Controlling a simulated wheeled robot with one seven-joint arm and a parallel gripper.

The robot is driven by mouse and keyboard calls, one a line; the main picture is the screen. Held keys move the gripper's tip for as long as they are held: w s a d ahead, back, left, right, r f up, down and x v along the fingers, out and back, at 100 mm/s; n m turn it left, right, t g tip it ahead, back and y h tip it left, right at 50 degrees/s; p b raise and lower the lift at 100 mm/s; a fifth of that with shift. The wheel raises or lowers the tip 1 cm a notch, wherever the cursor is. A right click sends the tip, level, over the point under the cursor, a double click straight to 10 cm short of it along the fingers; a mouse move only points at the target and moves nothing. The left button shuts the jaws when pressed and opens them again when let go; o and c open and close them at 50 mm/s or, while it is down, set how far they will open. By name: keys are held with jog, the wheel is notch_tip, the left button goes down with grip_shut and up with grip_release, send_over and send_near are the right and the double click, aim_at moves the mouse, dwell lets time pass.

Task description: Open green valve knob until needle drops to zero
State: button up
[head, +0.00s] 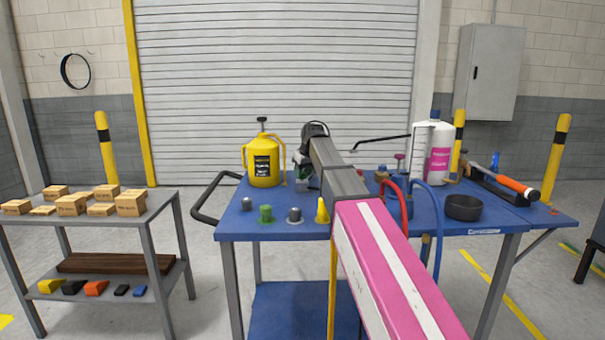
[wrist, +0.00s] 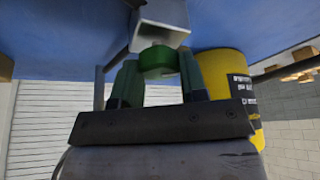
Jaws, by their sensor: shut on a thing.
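The green valve knob (wrist: 158,60) is in the wrist view, at the end of a grey box-shaped fitting (wrist: 163,22). My gripper (wrist: 157,76) has its two dark green fingers on either side of the knob and is shut on it. In the head view my gripper (head: 303,165) is at the back of the blue table, just right of the yellow can. The knob cannot be told apart from my fingers there. I cannot make out a gauge face or needle in either view.
The yellow can (head: 263,172) stands close to my gripper. A shelf with boxes (head: 131,203) stands left.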

jog(key=n, duration=0.2)
jog(key=n+g+y, duration=0.1)
jog(key=n, duration=0.2)
jog(key=shift+w+d+n+y, duration=0.1)
jog(key=shift+w+n+y, duration=0.05)
jog(key=shift+n+y, duration=0.15)
jog(key=shift+n+g, duration=1.1)
jog(key=shift+n, duration=1.2)
jog(key=shift+y, duration=0.3)
jog(key=o, duration=0.9)
jog(key=v, duration=1)
jog(key=shift+d+r, duration=0.1)
jog(key=shift+r, duration=0.3)
